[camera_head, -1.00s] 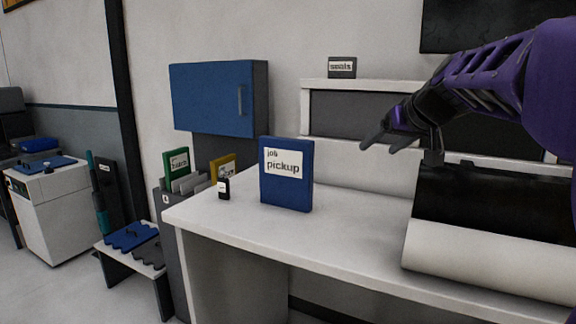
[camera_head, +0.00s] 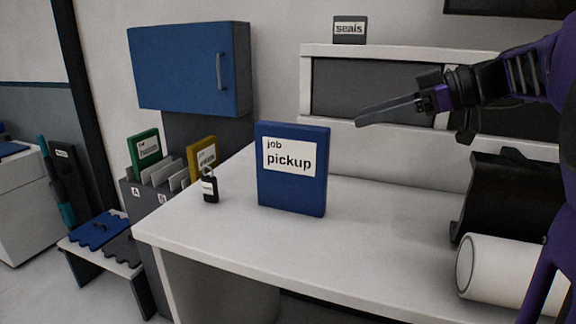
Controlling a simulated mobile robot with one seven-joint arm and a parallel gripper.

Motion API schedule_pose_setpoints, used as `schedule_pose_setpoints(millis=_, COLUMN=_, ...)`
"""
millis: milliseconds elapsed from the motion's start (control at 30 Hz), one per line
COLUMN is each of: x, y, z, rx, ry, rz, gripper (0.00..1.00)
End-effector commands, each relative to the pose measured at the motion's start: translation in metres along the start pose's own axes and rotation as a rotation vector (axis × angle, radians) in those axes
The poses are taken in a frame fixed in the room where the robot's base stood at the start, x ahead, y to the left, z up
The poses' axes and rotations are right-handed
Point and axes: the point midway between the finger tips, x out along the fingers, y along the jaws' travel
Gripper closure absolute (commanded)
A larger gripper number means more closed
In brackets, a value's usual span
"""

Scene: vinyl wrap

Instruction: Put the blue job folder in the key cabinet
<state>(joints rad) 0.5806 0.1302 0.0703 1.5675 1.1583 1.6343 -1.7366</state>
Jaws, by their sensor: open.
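The blue job folder (camera_head: 292,193) stands upright on the white table, with a white label reading "job pickup" facing me. The blue key cabinet (camera_head: 178,68) hangs on the wall at the upper left. Its door looks shut, with a vertical handle (camera_head: 219,72) near the door's right edge. My gripper (camera_head: 362,117) is open and empty, in the air to the right of the folder's top edge, pointing left. It does not appear to touch the folder. The inside of the cabinet is hidden.
A small black tagged padlock-like item (camera_head: 209,188) stands left of the folder. A file holder with a green folder (camera_head: 143,148) and a yellow folder (camera_head: 202,158) is beyond the table (camera_head: 365,235). A white roll (camera_head: 505,268) lies at right. A shelf (camera_head: 400,52) runs behind.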

Motion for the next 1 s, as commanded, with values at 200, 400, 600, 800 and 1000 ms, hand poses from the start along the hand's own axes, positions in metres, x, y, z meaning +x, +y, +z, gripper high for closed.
schedule_pose_setpoints(millis=200, x=0.047, y=-0.001, z=0.0, rx=0.001, ry=-0.001, rz=-0.004, gripper=0.28)
schedule_pose_setpoints(millis=400, x=0.089, y=-0.001, z=0.0, rx=0.002, ry=-0.001, rz=-0.003, gripper=0.28)
schedule_pose_setpoints(millis=600, x=0.11, y=0.0, z=0.0, rx=0.002, ry=-0.002, rz=0.0, gripper=0.28)
schedule_pose_setpoints(millis=800, x=0.127, y=-0.001, z=-0.002, rx=0.002, ry=-0.002, rz=-0.002, gripper=0.28)
schedule_pose_setpoints(millis=1000, x=0.156, y=0.0, z=-0.003, rx=0.004, ry=-0.003, rz=-0.001, gripper=0.28)
